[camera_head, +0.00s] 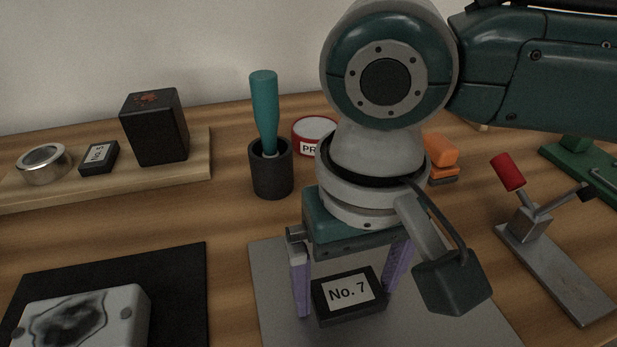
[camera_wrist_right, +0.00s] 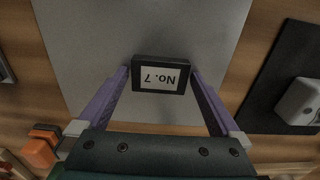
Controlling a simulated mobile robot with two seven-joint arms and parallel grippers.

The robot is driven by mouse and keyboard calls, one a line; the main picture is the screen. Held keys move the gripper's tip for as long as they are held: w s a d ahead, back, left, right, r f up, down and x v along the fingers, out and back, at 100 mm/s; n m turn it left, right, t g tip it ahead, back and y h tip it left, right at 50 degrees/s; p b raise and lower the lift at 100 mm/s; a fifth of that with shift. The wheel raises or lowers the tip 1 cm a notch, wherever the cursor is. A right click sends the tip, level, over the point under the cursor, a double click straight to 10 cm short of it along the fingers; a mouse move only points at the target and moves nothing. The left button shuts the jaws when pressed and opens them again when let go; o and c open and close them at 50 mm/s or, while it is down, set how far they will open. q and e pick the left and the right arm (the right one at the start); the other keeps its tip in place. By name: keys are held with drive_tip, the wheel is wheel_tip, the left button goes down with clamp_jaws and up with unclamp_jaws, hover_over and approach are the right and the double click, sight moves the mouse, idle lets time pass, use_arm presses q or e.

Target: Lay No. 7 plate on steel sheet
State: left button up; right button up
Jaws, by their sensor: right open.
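The No. 7 plate (camera_head: 349,294) is a small black block with a white label. It lies on the grey steel sheet (camera_head: 277,290), near the sheet's far part. My right gripper (camera_head: 352,300) points down over the plate, with its purple fingers on either side of it. In the right wrist view the No. 7 plate (camera_wrist_right: 161,75) sits between the fingertips of the open right gripper (camera_wrist_right: 160,78), on the steel sheet (camera_wrist_right: 90,30). I cannot tell whether the fingertips touch the plate. My left gripper is not in view.
A wooden board (camera_head: 200,170) at back left holds a metal ring tin (camera_head: 42,165), a No. 5 plate (camera_head: 98,158) and a black box (camera_head: 155,127). A dark cup (camera_head: 271,175) holds a teal-handled tool. A black mat (camera_head: 180,270) lies left, a red-handled clamp (camera_head: 545,255) right.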

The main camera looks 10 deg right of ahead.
sight(348, 291)
use_arm(q)
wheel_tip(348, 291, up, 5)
drive_tip(key=p, duration=0.5)
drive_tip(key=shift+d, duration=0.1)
use_arm(e)
wheel_tip(348, 291, up, 12)
drive_tip(key=s+a+f+n+t+y, duration=0.2)
drive_tip(key=s+a+f+n+y, duration=0.15)
drive_tip(key=s+a, duration=0.2)
drive_tip(key=s+d+f+m+h, duration=0.1)
drive_tip(key=s+d, duration=0.2)
drive_tip(key=d, duration=0.4)
drive_tip(key=s+d+f+m+t+h, duration=0.1)
drive_tip(key=s+d, duration=0.3)
drive_tip(key=d, duration=0.4)
drive_tip(key=shift+f+t+h, duration=0.15)
drive_tip(key=shift+t+h, duration=0.15)
drive_tip(key=shift+h, duration=0.35)
drive_tip(key=shift+w+a, duration=0.15)
